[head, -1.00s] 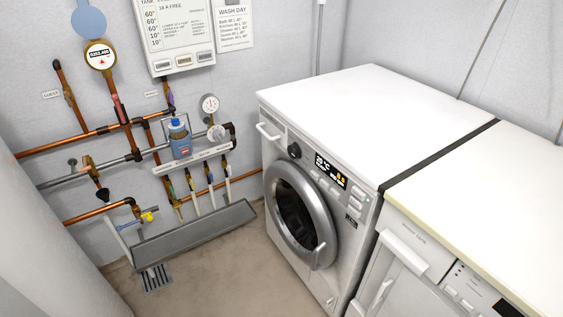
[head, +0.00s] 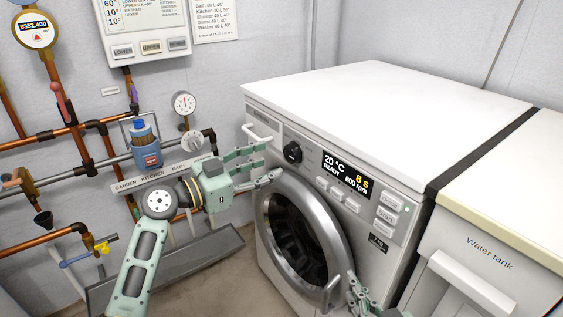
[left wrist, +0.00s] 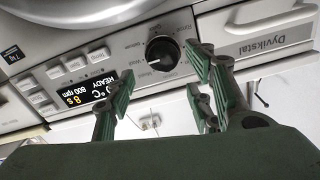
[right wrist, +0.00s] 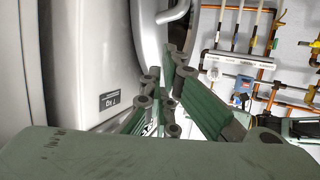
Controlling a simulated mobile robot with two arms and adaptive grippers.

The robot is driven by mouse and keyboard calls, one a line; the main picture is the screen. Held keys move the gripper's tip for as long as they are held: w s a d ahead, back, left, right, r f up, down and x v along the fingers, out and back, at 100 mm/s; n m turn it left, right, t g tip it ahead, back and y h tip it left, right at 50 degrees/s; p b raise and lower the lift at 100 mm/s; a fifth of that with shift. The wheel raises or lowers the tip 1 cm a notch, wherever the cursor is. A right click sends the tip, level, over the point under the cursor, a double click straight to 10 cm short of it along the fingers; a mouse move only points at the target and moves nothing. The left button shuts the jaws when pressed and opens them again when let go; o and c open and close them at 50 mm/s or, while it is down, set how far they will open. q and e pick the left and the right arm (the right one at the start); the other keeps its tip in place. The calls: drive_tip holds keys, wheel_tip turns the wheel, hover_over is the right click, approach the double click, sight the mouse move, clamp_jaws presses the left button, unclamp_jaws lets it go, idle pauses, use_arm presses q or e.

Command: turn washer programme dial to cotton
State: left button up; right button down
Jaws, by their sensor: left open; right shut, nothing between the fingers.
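The washer (head: 330,210) has a black round programme dial (head: 292,152) on its front panel, left of the lit display (head: 347,174). The display reads 20 °C, READY, 800 rpm, 8 s. My left gripper (head: 268,160) is open just left of the dial, with its fingers pointing toward it. In the left wrist view the dial (left wrist: 162,54) appears between the spread fingers, with no clear contact. Its surrounding labels are upside down and too small to read surely. My right gripper (head: 362,300) is shut and empty, low in front of the washer near the door handle.
The round door (head: 300,235) with its protruding handle is below the panel. The detergent drawer (head: 262,133) is left of the dial. Pipes, a gauge (head: 184,103) and a grey trough (head: 170,265) line the left wall. A water tank unit (head: 480,260) stands at right.

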sight(290, 158)
use_arm(q)
drive_tip(key=x, duration=0.6)
drive_tip(key=shift+d, duration=0.1)
use_arm(e)
drive_tip(key=r, duration=0.1)
drive_tip(key=t, duration=0.1)
drive_tip(key=r, duration=0.1)
drive_tip(key=shift+w+a+r+t+y, duration=0.25)
drive_tip(key=shift+w+r+t+y, duration=0.05)
drive_tip(key=shift+w+r, duration=0.1)
use_arm(q)
drive_tip(key=shift+c, duration=0.3)
drive_tip(key=shift+f, duration=0.15)
drive_tip(key=c, duration=1)
use_arm(e)
drive_tip(key=shift+f, duration=0.1)
use_arm(q)
drive_tip(key=shift+f+n, duration=0.1)
drive_tip(key=shift+n, duration=0.2)
use_arm(e)
drive_tip(key=shift+f, duration=0.25)
